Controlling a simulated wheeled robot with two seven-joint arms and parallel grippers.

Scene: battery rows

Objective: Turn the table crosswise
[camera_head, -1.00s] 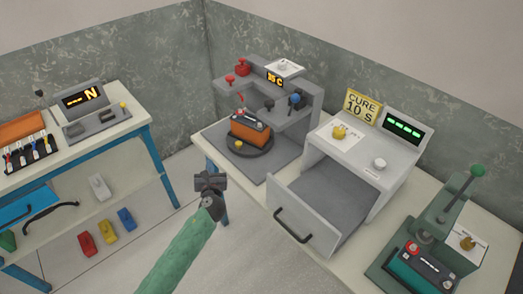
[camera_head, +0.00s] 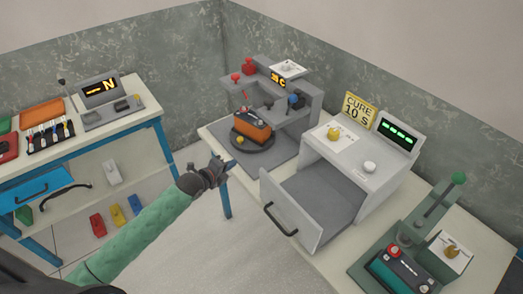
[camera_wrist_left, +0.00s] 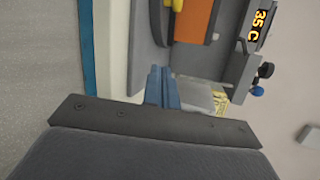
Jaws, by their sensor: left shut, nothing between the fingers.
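A round dark turntable (camera_head: 258,157) sits on a grey station on the right-hand bench, with an orange battery (camera_head: 250,127) on top. The battery lies at a slant in the head view. A small yellow knob (camera_head: 239,140) shows at the turntable's near left edge. My left gripper (camera_head: 230,164) is in front of the bench edge, apart from the turntable, with its fingers pointing toward the station. Its blue fingers (camera_wrist_left: 162,88) are together and empty in the left wrist view. There the orange battery (camera_wrist_left: 193,20) is beyond the fingertips, partly cut off. My right gripper is out of view.
A station post with red and blue knobs and a display (camera_head: 279,81) stands behind the turntable. A green press (camera_head: 410,240) is further right. Floor is free between the benches.

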